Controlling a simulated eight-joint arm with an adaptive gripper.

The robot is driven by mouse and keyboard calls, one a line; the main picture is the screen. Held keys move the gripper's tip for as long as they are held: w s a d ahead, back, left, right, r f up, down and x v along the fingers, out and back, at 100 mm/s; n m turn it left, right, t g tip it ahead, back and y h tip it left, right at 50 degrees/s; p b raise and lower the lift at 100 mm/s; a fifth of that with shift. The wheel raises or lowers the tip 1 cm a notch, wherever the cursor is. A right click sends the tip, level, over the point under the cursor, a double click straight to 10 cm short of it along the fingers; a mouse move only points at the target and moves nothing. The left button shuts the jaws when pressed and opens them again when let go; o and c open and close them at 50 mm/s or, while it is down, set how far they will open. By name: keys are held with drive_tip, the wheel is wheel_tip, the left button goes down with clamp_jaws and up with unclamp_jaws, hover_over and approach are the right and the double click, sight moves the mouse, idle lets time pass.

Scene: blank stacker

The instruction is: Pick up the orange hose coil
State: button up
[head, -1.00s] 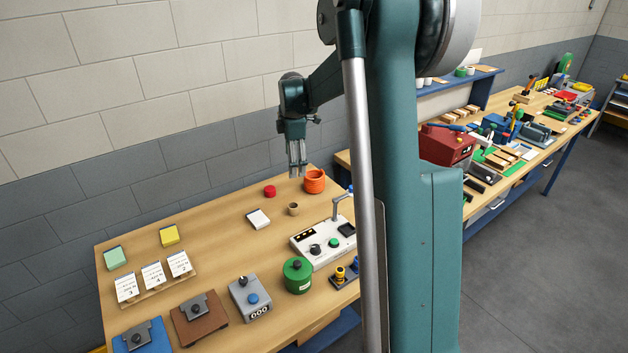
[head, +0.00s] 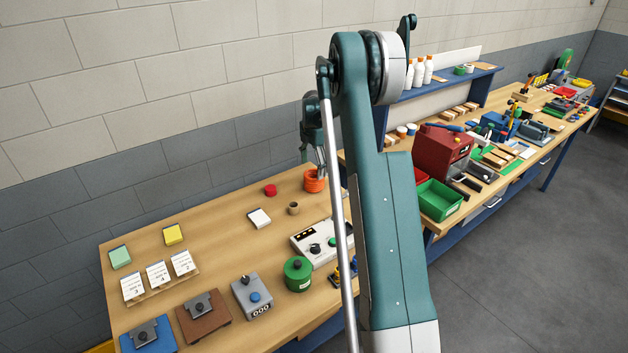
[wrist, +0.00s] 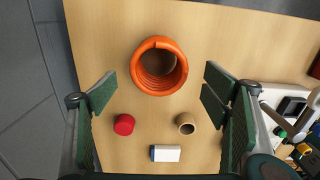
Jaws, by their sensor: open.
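The orange hose coil (head: 314,184) stands on the wooden table near its back right edge, partly covered by my gripper in the head view. In the wrist view the coil (wrist: 159,66) shows whole, as a round hollow ring of stacked loops seen from above, at the upper middle. My gripper (wrist: 160,88) is open, its two green-padded fingers left and right with a wide gap between them. The coil lies between and a little beyond the fingertips in that view. In the head view my gripper (head: 319,168) is right above the coil; I cannot tell whether it touches.
A red cylinder (wrist: 124,124), a small tan cup (wrist: 185,123) and a white block (wrist: 165,153) stand near the coil. A white control box (head: 318,241) is to the front. The table's edge runs just past the coil.

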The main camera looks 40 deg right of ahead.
sight(314, 172)
drive_tip(key=shift+d+f, duration=0.15)
drive_tip(key=shift+d, duration=0.05)
drive_tip(key=shift+f, duration=0.15)
drive_tip(key=shift+f, duration=1.15)
drive_tip(key=shift+f, duration=0.1)
drive_tip(key=shift+w+f, duration=0.15)
drive_tip(key=shift+f, duration=2.35)
drive_tip(key=shift+c, duration=0.7)
drive_tip(key=c, duration=0.9)
